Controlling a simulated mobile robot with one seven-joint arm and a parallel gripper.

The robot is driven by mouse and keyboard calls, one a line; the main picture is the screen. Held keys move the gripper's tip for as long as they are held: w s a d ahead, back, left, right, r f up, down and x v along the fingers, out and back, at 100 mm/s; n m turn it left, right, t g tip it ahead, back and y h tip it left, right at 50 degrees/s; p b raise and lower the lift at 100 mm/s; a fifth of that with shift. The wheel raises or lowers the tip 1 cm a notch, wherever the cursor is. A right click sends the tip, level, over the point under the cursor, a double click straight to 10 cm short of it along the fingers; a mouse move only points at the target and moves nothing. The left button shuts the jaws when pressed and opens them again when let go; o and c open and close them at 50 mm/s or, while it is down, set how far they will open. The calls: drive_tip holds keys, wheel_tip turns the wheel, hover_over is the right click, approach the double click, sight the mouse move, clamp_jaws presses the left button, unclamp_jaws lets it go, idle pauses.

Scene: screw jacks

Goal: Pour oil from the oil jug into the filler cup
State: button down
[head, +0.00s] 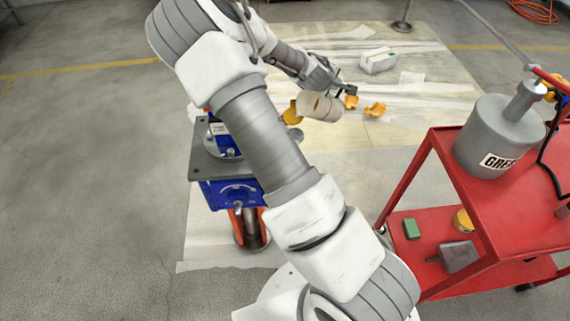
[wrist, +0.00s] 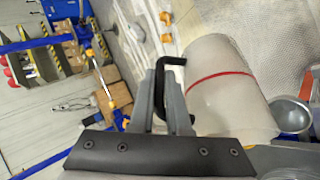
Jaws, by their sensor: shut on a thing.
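The oil jug (wrist: 232,88) is a pale cylinder with a red line around it and a black handle (wrist: 173,62). My gripper (wrist: 162,78) is shut on that handle. In the head view the jug (head: 319,107) is held tipped far over, near my gripper (head: 346,90), beyond the blue jack. A grey metal bowl, which looks like the filler cup (wrist: 291,114), shows at the right of the wrist view, close to the jug's lower end. I cannot see any oil flowing or whether jug and cup touch.
A blue screw jack (head: 232,192) stands partly behind my arm. A red cart (head: 440,160) with a grey grease drum (head: 492,138) is at right. The floor at left is clear.

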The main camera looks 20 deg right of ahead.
sight(338, 98)
drive_tip(key=shift+d+f+m+g+y+p, duration=0.15)
drive_tip(key=shift+d+f+y+p, duration=0.25)
drive_tip(key=shift+f+y+p, duration=0.25)
drive_tip(key=shift+d+f+m+g+y+p, duration=0.15)
drive_tip(key=shift+d+f+y+p, duration=0.3)
drive_tip(key=shift+p, duration=0.3)
drive_tip(key=shift+w+d+f+y+p, duration=0.1)
drive_tip(key=shift+f+y+p, duration=0.3)
drive_tip(key=shift+f+p, duration=0.25)
drive_tip(key=shift+d+f+m+y+p, duration=0.3)
drive_tip(key=shift+f+y+p, duration=0.25)
drive_tip(key=shift+p, duration=0.7)
drive_tip(key=shift+f+g+y+p, duration=0.3)
drive_tip(key=shift+f+y+p, duration=0.15)
drive_tip(key=shift+f+p, duration=0.45)
drive_tip(key=shift+w+a+f, duration=0.1)
drive_tip(key=shift+p, duration=0.3)
